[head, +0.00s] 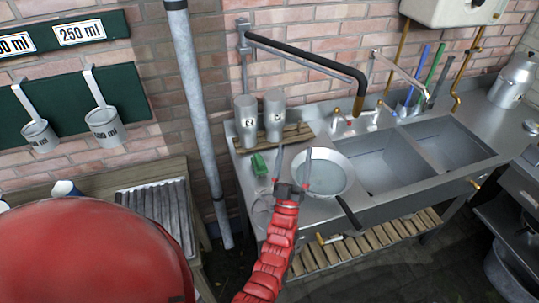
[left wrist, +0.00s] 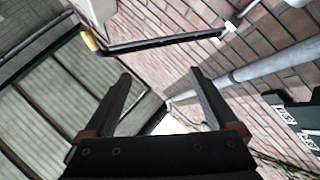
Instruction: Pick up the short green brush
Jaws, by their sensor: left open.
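A short green block-like thing (head: 259,165), which looks like the short green brush, lies on the metal counter left of the round pan. Its bristles are too small to make out. My left gripper (head: 294,152) is open and empty, in front of the pan and to the right of the green thing, apart from it. In the left wrist view its two dark fingers (left wrist: 160,74) are spread with nothing between them, and the green thing is not seen there. My right gripper is in neither view.
Two grey bottles (head: 261,120) stand on a wooden rack behind the green thing. A round pan (head: 322,172) with a dark handle lies beside the double sink (head: 440,150). Blue and green long handles (head: 434,66) stand at the back. A black swing pipe (head: 300,55) hangs over the counter.

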